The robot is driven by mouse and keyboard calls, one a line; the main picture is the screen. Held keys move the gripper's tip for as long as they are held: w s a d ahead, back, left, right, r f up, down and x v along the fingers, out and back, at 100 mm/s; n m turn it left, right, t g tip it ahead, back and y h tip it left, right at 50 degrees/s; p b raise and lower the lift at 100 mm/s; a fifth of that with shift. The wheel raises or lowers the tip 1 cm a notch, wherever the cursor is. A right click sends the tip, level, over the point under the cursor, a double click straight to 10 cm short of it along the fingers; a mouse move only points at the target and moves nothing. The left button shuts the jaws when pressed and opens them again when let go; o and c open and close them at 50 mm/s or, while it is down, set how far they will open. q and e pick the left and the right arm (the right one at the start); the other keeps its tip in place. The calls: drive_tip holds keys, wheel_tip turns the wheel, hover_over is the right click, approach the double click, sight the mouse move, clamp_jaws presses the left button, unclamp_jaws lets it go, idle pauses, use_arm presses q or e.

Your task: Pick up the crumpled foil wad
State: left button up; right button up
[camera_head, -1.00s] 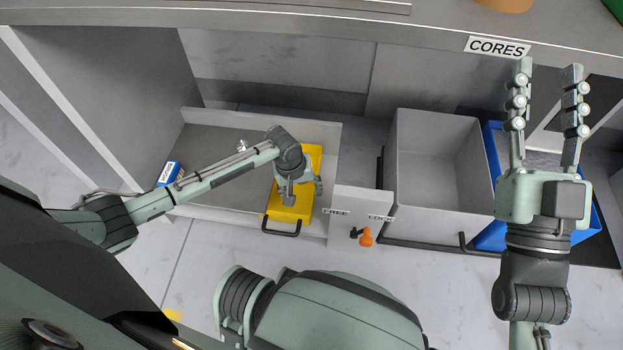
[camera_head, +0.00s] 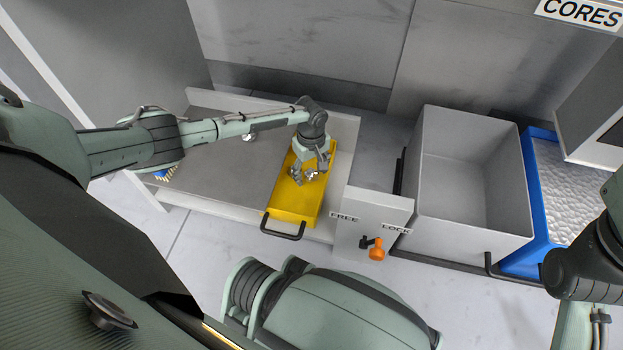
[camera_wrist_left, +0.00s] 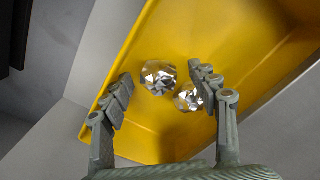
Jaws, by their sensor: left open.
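Two shiny crumpled foil wads lie in the yellow tray. In the left wrist view one wad (camera_wrist_left: 158,77) sits between my left fingertips, and a second wad (camera_wrist_left: 188,98) is partly hidden by the right-hand finger. In the head view a foil wad (camera_head: 311,174) shows beneath the gripper. Another small silvery wad (camera_head: 249,136) lies on the grey surface left of the tray. My left gripper (camera_head: 311,170) is open over the yellow tray (camera_head: 290,205), with its fingers on either side of the first wad. My right gripper's fingers are outside the frame.
A grey bin (camera_head: 475,170) and a blue-rimmed container (camera_head: 540,190) stand to the right. A box marked FREE and LOCK, with an orange knob (camera_head: 376,250), stands beside the tray. The tray has a black front handle (camera_head: 283,232).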

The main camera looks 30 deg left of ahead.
use_arm(q)
drive_tip(key=shift+f, duration=0.1)
drive_tip(key=c, duration=0.8)
drive_tip(key=shift+c, duration=0.2)
